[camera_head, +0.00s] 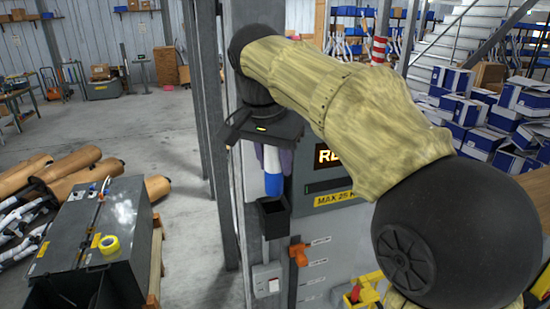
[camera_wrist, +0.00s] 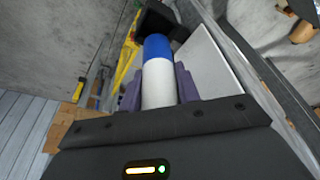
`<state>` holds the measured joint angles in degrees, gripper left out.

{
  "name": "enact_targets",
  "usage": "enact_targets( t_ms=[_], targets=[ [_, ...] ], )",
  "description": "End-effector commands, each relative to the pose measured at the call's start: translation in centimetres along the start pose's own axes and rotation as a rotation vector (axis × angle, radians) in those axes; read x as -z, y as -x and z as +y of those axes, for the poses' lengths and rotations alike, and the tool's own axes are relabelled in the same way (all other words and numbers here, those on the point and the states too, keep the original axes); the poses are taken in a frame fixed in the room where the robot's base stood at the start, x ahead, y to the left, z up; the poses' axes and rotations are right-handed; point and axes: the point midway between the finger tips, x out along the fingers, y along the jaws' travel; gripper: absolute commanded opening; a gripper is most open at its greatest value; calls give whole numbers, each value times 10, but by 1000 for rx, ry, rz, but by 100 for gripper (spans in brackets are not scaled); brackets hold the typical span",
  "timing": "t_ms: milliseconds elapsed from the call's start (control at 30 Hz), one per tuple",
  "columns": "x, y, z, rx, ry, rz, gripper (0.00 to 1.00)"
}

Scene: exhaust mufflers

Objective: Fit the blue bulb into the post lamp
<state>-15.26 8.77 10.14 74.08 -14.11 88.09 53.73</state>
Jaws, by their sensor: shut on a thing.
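My gripper (camera_head: 272,162) points down beside the grey post. Its purple fingers are shut on a cylinder, white above and blue at its lower end; this is the blue bulb (camera_head: 273,184). In the wrist view the bulb (camera_wrist: 158,48) extends out from between the fingers of my gripper (camera_wrist: 158,88), blue end outermost. A black open-topped box (camera_head: 272,218) on the post appears just below the blue end; a black part also shows beyond the bulb in the wrist view (camera_wrist: 158,17). I cannot tell whether it is the post lamp, or whether bulb and box touch.
A grey panel with a lit display (camera_head: 328,155) stands right of the post. An orange handle (camera_head: 299,254) and a small grey box (camera_head: 266,279) sit lower down. Open floor (camera_head: 185,225) lies between.

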Motion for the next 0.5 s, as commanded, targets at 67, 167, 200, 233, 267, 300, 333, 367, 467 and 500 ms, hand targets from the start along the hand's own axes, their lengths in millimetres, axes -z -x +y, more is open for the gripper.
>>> enact_targets(
  t_ms=[67,167,200,233,267,300,333,367,467,500],
  targets=[
    [-2,-6,0,0,1,0,9],
    [-3,-10,0,0,1,0,9],
    [-4,-12,0,0,1,-1,9],
    [-4,-14,0,-1,1,-1,9],
    [-5,-15,0,-1,1,-1,9],
    [-5,-17,0,-1,1,-1,9],
    [-6,-18,0,-1,1,-1,9],
    [-6,-20,0,-1,1,-1,9],
    [-7,-24,0,-1,1,-1,9],
    [-8,-26,0,-1,1,-1,9]
  ],
)
